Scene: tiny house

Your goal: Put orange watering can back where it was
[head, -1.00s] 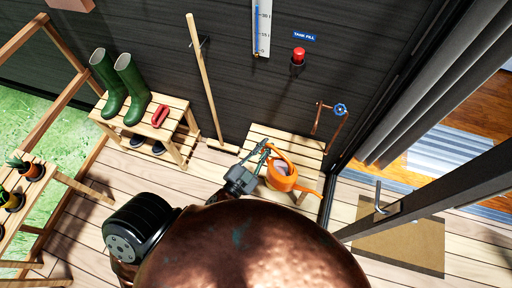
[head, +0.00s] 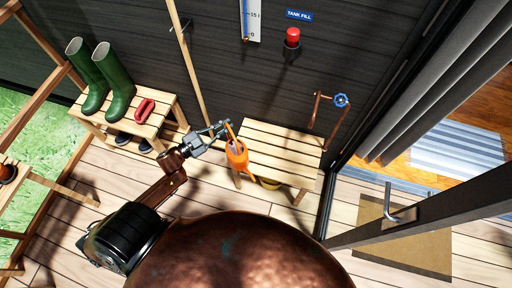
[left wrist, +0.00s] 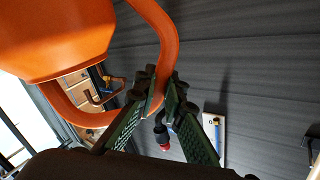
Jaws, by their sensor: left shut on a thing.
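The orange watering can (head: 237,156) hangs from my left gripper (head: 226,126) in the head view, just off the left end of the slatted wooden bench (head: 270,145). In the left wrist view the can's body (left wrist: 55,35) fills the upper left, and my left gripper (left wrist: 163,92) is shut on its curved orange handle. Whether the can touches the bench edge is hard to tell. The bench top is bare. My right gripper is not in view.
Green boots (head: 118,85) and a red object (head: 144,109) stand on a low shelf at left. A wooden pole (head: 185,65) leans on the wall. A blue-handled tap (head: 341,100) is above the bench's right end. A yellowish bowl (head: 270,184) is under the bench. The dark door frame (head: 430,210) is at right.

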